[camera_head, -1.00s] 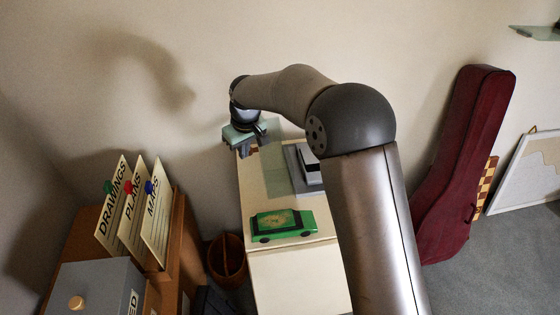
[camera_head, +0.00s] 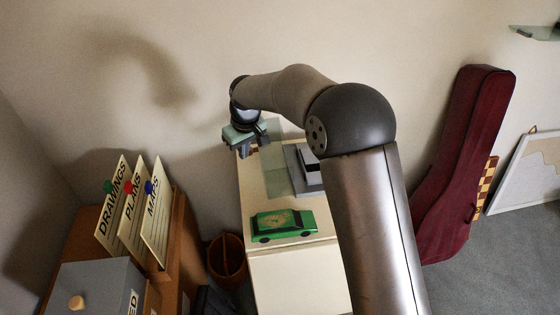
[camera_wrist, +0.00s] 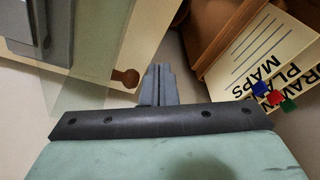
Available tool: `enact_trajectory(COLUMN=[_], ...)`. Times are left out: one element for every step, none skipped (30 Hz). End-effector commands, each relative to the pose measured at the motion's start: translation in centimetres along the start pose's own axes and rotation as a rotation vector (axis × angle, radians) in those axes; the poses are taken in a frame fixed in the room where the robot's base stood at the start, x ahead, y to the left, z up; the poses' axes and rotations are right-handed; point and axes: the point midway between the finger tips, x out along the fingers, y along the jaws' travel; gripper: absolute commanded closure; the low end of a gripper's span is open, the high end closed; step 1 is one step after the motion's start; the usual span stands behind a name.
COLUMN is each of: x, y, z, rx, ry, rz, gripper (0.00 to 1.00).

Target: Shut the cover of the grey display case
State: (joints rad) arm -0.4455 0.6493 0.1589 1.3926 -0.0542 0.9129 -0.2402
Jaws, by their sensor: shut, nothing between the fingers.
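The grey display case (camera_head: 304,178) stands on the cream cabinet top, partly hidden behind my arm in the head view. Its grey body also shows at the upper left of the wrist view (camera_wrist: 58,35). A clear greenish pane (camera_head: 275,170), which looks like its cover, extends left of the case; it also shows in the wrist view (camera_wrist: 95,55). I cannot tell its exact angle.
A green toy car (camera_head: 283,225) stands on the front of the cabinet top. A brown bin (camera_head: 227,262) is on the floor to the left. A wooden unit with labelled dividers (camera_head: 130,215) stands further left. A dark red instrument case (camera_head: 462,165) leans on the wall.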

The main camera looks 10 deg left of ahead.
Motion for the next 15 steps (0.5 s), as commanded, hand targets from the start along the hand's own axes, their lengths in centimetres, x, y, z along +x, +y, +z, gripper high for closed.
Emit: enact_trajectory(x=[0.2,0.2,0.4,0.5,0.6,0.8,0.9,1.1,1.2,1.3,1.4,1.6,1.7,1.8,2.0], y=[0.0,0.0,0.0,0.0,0.0,0.0,0.0,0.0,0.0,0.0,0.0,0.0,0.0,0.0,0.0], z=[0.0,0.1,0.1,0.1,0.1,0.2,0.2,0.2,0.3,0.3,0.3,0.3,0.4,0.4,0.4], rx=[0.0,0.0,0.0,0.0,0.0,0.0,0.0,0.0,0.0,0.0,0.0,0.0,0.0,0.0,0.0], ry=[0.0,0.0,0.0,-0.001,-0.001,-0.001,-0.001,-0.001,-0.001,-0.001,-0.001,-0.001,-0.001,-0.001,-0.001], rz=[0.0,0.0,0.0,0.0,0.0,0.0,0.0,0.0,0.0,0.0,0.0,0.0,0.0,0.0,0.0], gripper=[1.0,1.0,1.0,1.0,1.0,1.0,1.0,1.0,1.0,1.0,1.0,1.0,1.0,1.0,1.0])
